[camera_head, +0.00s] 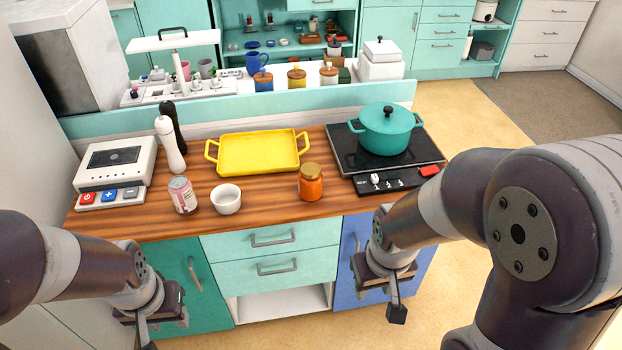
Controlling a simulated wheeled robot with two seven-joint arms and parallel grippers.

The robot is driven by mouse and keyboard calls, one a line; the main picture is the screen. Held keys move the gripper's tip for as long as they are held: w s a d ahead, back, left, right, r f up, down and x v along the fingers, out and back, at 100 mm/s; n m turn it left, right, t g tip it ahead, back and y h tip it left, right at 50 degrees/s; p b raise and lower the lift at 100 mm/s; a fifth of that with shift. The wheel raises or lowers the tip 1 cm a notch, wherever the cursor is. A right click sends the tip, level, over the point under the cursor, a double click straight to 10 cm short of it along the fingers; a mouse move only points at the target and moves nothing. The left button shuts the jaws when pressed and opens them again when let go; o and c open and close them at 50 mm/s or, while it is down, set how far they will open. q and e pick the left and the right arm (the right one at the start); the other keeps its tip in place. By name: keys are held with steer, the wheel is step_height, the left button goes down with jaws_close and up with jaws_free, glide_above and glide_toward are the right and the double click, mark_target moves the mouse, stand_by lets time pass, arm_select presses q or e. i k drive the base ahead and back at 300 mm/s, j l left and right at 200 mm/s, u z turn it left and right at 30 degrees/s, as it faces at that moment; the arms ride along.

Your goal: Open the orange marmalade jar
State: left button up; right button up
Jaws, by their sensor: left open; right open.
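The orange marmalade jar (311,186) stands upright near the front edge of the wooden counter, right of centre. Its gold lid (311,170) sits on top of it. My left gripper (160,328) is at the lower left, in front of the counter and below its top, open and empty. My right gripper (378,300) is in front of the blue cabinet door, below and to the right of the jar, open and empty. Neither gripper touches the jar.
A teal pot (386,130) stands on the black cooktop (345,150) to the right. Bare wood (265,195) lies between bowl and jar.

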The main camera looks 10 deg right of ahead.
mark_target(310, 189)
steer(key=i+j, duration=0.1)
steer(key=i+j+z, duration=0.25)
steer(key=z, duration=0.2)
steer(key=i+j+z, duration=0.55)
steer(key=j+z, duration=0.3)
steer(key=z, duration=0.45)
